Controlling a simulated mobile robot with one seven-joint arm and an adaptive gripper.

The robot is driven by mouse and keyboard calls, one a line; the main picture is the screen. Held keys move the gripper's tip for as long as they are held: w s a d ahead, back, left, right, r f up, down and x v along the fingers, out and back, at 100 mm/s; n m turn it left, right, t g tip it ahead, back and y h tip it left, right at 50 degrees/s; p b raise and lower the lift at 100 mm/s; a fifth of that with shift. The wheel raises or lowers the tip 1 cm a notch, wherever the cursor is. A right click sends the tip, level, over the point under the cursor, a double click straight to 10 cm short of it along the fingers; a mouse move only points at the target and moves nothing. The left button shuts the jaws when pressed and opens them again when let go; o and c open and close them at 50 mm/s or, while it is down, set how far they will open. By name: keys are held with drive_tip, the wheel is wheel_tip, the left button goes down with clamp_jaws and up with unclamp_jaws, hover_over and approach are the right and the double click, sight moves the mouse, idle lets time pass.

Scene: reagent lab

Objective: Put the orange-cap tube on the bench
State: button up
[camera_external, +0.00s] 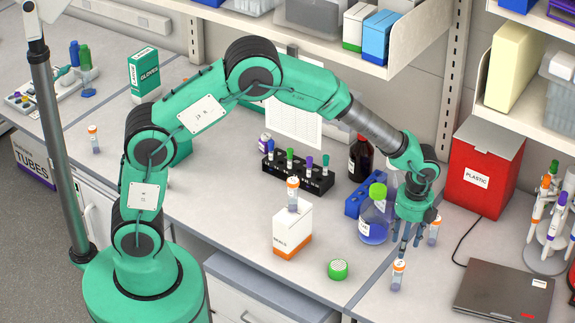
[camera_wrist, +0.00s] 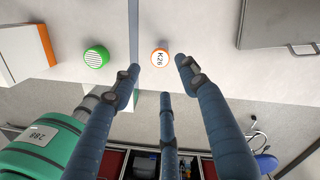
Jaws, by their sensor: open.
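Several orange-cap tubes are in the external view. One tube (camera_external: 398,276) stands upright on the front of the bench (camera_external: 365,298), just in front of my gripper (camera_external: 408,238). Its orange-rimmed cap, marked K26 (camera_wrist: 160,57), shows in the wrist view just beyond my fingertips (camera_wrist: 160,76). My gripper is open and empty, fingers pointing down and apart from that tube. A second tube (camera_external: 434,231) stands right beside my gripper. A third tube (camera_external: 292,192) is upright on top of a white and orange box (camera_external: 292,232). Another tube (camera_external: 94,140) stands far left.
A green cap (camera_external: 337,269) lies left of the bench seam. A blue-filled bottle (camera_external: 373,222) and a dark bottle (camera_external: 359,160) stand behind it. A black rack (camera_external: 297,174) holds several tubes. A closed laptop (camera_external: 503,290) and a red plastic bin (camera_external: 481,170) are to the right.

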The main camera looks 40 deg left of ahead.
drive_tip(key=a+r+n+t+h, duration=0.2)
drive_tip(key=a+r+n, duration=1)
drive_tip(key=a+r, duration=1.4)
drive_tip(key=s+a+r+n+t, duration=0.1)
drive_tip(key=s+a+r+n, duration=0.1)
drive_tip(key=s+a+n, duration=0.5)
drive_tip(key=s+a+r+n+t+y, duration=0.1)
drive_tip(key=s+a+r+n+t, duration=0.1)
drive_tip(key=s+a+n, duration=0.5)
drive_tip(key=s+a, duration=0.6)
drive_tip(key=a, duration=0.3)
drive_tip(key=shift+s+a+r+n, duration=0.2)
drive_tip(key=shift+s+r+n, duration=0.1)
drive_tip(key=shift+r, duration=0.05)
drive_tip(key=shift+f, duration=0.1)
wheel_tip(320, 180, down, 12)
drive_tip(key=b, duration=1.2)
